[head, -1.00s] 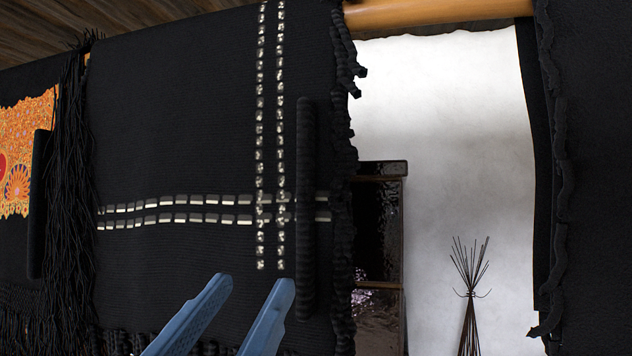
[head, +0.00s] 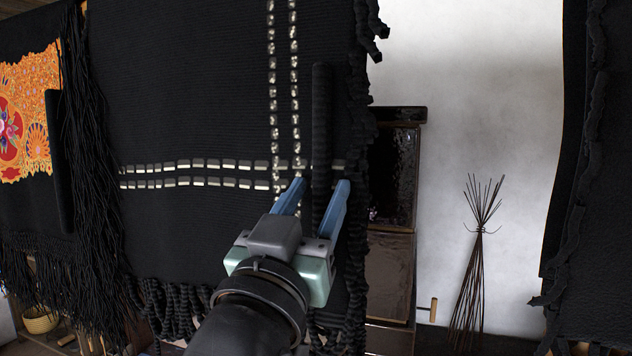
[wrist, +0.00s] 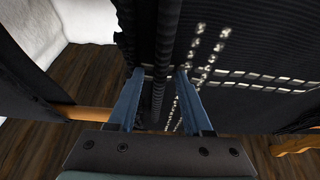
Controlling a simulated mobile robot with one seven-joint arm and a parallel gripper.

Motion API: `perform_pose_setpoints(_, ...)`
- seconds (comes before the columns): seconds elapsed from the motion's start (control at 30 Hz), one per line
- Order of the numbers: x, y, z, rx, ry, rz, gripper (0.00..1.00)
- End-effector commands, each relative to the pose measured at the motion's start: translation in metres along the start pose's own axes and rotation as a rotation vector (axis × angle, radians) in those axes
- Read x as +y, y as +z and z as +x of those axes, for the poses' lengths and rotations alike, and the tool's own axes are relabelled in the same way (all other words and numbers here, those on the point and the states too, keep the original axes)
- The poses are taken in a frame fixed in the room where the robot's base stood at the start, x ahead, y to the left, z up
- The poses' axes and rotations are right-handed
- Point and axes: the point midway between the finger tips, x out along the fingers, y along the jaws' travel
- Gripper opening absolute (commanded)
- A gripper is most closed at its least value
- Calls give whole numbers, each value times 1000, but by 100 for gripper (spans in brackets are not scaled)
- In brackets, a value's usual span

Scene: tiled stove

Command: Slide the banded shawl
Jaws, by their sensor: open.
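The banded shawl (head: 215,85) is black and hangs in the middle of the head view, with pale dashed bands crossing near its right side. A dark ribbed vertical roll (head: 322,130) stands along its right part. My gripper (head: 319,186) is open, its blue fingers pointing at the roll's lower part, one on each side of it in the picture. In the wrist view the roll (wrist: 158,75) shows between the two fingers, with bands on the shawl (wrist: 255,45) to the right. I cannot tell whether the fingers touch the cloth.
Another black cloth (head: 606,170) hangs at the right and an orange patterned one (head: 30,115) at the left. A gap between the cloths shows a white wall, a dark tiled stove (head: 392,180) and a bundle of twigs (head: 477,260).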

Motion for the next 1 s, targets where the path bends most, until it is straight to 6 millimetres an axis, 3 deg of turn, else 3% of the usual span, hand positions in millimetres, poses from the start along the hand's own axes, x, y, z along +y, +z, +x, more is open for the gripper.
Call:
perform_pose_setpoints(0.23,0,0,0,0,0,0,50)
perform_pose_setpoints(0.5,0,0,0,0,0,0,1)
perform_pose_setpoints(1.0,0,0,0,0,0,0,0)
